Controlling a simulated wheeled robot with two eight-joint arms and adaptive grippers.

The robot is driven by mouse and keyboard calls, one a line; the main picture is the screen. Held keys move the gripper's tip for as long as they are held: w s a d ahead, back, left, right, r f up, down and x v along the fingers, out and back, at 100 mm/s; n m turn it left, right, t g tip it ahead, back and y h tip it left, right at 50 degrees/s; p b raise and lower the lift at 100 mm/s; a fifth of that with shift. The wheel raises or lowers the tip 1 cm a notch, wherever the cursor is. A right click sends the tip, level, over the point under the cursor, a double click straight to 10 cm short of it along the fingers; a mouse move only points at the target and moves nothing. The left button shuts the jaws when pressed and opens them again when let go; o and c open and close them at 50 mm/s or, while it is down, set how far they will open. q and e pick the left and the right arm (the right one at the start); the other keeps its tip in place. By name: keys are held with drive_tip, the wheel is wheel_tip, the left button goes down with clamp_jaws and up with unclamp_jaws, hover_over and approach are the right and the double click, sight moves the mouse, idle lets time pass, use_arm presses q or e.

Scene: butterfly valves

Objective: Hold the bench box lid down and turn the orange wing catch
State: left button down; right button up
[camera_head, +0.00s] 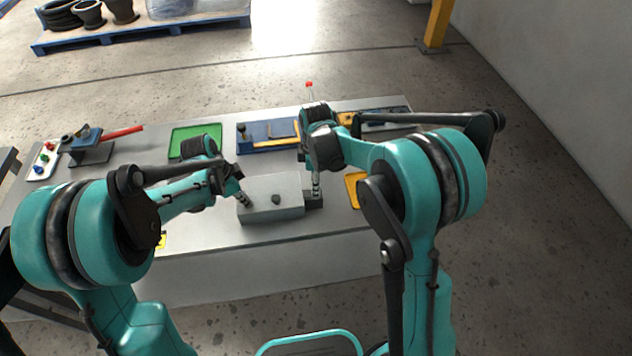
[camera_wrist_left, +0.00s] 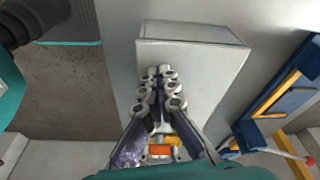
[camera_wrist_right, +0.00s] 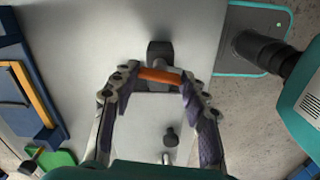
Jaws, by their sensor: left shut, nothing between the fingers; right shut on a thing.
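The grey bench box lid (camera_head: 262,187) has a dark knob (camera_head: 276,199) and lies near the front of the bench. My left gripper (camera_head: 247,203) is shut and empty, its fingertips at the lid's left end. In the left wrist view the closed fingertips (camera_wrist_left: 160,75) lie over the lid (camera_wrist_left: 205,60); the exact contact is hidden. My right gripper (camera_head: 316,192) is at the box's right end. In the right wrist view its fingers (camera_wrist_right: 156,79) are shut on the orange wing catch (camera_wrist_right: 158,75), which lies crosswise between them beside a dark block (camera_wrist_right: 160,50).
The bench front left of the box is mostly clear.

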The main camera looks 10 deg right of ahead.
drive_tip(key=m, duration=0.8)
drive_tip(key=shift+s, duration=0.1)
drive_tip(key=m, duration=0.3)
drive_tip(key=shift+m, duration=2.3)
drive_tip(key=o, duration=1.2)
drive_tip(key=shift+c, duration=0.2)
